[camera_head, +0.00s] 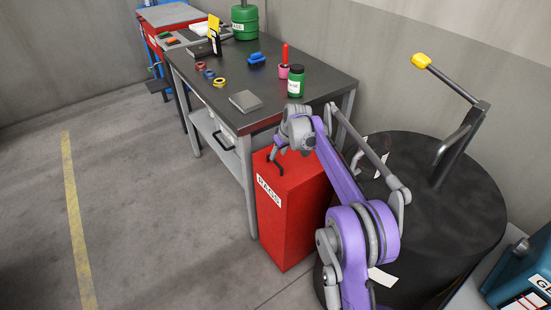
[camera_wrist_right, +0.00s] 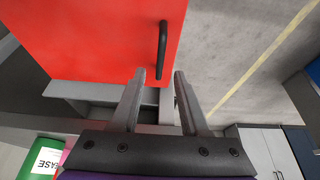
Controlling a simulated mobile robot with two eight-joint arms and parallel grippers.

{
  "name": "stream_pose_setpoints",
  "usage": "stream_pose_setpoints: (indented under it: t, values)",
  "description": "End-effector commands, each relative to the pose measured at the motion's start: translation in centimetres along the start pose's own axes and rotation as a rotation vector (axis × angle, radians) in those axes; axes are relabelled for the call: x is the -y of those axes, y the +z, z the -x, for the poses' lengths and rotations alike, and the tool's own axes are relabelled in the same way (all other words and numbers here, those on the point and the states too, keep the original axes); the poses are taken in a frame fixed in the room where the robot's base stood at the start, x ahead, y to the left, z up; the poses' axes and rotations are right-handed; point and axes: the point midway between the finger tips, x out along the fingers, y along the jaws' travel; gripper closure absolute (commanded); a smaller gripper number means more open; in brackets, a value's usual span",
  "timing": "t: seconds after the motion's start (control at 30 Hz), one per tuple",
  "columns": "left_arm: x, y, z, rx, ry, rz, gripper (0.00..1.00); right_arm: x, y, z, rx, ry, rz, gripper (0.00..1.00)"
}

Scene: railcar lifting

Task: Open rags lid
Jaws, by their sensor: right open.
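The red rags bin (camera_head: 286,215) stands on the floor against the front end of the workbench, with a white RAGS label on its front. Its red lid (camera_head: 297,172) lies flat on top and looks closed. A black bar handle (camera_head: 275,161) sits near the lid's front edge. My purple arm hides part of the lid in the head view. My left gripper is not in view.
The dark workbench (camera_head: 318,88) holds a green bottle (camera_head: 297,82), a pink cup, tape rolls and a grey block. A large black drum (camera_head: 460,215) with a yellow-knobbed lever stands right of the bin. Open floor (camera_head: 150,200) lies to the left.

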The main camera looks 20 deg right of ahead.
Motion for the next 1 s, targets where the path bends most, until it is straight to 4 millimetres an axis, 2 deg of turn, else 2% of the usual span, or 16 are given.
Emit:
stream_pose_setpoints:
  t: [0.1, 0.3, 0.63, 0.87, 0.9, 1.0]
  values:
    - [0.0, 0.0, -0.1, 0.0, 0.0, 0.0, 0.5, 0.1, 0.0, -2.1, 0.0, 0.0, 0.001, 0.55]
    - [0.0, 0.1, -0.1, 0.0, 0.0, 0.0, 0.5, 0.1, 0.0, -3.9, 0.0, 0.0, 0.0, 0.55]
    - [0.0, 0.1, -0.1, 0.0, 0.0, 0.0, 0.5, 0.1, 0.0, -4.2, 0.0, 0.0, 0.0, 0.55]
    - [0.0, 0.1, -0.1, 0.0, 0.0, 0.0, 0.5, 0.1, 0.0, -4.2, 0.0, 0.0, 0.0, 0.96]
    - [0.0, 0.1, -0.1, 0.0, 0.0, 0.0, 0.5, 0.1, 0.0, -4.2, 0.0, 0.0, 0.0, 1.0]
    - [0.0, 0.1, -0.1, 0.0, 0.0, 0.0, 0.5, 0.1, 0.0, -4.2, 0.0, 0.0, 0.0, 1.0]
